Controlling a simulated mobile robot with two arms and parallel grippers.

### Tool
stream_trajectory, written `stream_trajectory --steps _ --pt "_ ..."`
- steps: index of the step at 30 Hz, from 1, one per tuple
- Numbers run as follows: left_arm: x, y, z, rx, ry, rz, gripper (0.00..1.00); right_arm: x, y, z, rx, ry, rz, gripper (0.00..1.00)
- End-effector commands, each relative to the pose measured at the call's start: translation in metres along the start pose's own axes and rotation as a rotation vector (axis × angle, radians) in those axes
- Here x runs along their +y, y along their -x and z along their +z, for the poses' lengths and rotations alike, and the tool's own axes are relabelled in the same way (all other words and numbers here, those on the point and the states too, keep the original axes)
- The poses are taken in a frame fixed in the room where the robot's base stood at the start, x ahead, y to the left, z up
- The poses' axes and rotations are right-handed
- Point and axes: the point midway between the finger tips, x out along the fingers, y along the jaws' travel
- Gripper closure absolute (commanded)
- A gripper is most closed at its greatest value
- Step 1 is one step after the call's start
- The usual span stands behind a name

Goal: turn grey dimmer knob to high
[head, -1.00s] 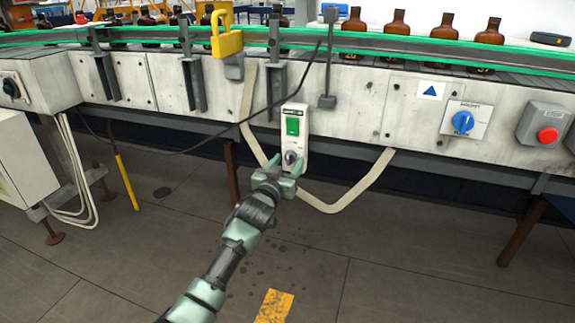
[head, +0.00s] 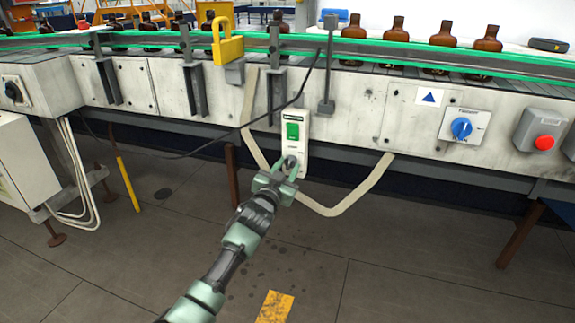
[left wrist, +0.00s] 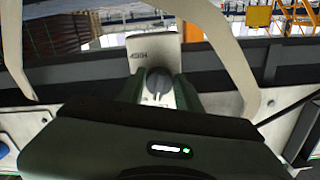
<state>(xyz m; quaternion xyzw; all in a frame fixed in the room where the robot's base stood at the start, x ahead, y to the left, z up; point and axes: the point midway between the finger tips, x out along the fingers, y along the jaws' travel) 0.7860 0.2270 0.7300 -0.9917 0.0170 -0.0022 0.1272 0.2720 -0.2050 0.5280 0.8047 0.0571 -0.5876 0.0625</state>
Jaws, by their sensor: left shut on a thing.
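The grey dimmer knob (left wrist: 158,82) is on the lower part of a white control box (head: 296,130) on the front of the conveyor. A green switch (head: 293,131) is above it on the same box. My left gripper (head: 287,168) is at the knob, shut on it, with a finger on either side. In the left wrist view the gripper (left wrist: 158,92) also has the knob between its fingers, and a label near the knob appears to read HIGH. In the head view the fingers largely hide the knob. My right gripper is not in view.
A yellow padlock (head: 228,44) and a dark cable (head: 215,143) are left of the box. A beige conduit (head: 355,195) loops below it. A blue rotary switch (head: 461,128) and a red button (head: 544,142) are to the right. Amber bottles (head: 442,35) stand on the conveyor.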

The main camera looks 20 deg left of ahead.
Motion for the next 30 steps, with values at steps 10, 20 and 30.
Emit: stream_trajectory --steps 10,20,30 --pt "-0.002 0.0 -0.002 -0.001 -0.33 0.001 1.0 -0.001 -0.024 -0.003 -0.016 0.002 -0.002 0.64" --pt "-0.004 0.0 -0.001 -0.001 -0.645 0.001 1.0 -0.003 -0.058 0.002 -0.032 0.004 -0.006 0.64" --pt "-0.004 0.0 -0.003 -0.001 -0.969 0.001 1.0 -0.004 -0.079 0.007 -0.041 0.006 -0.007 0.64"
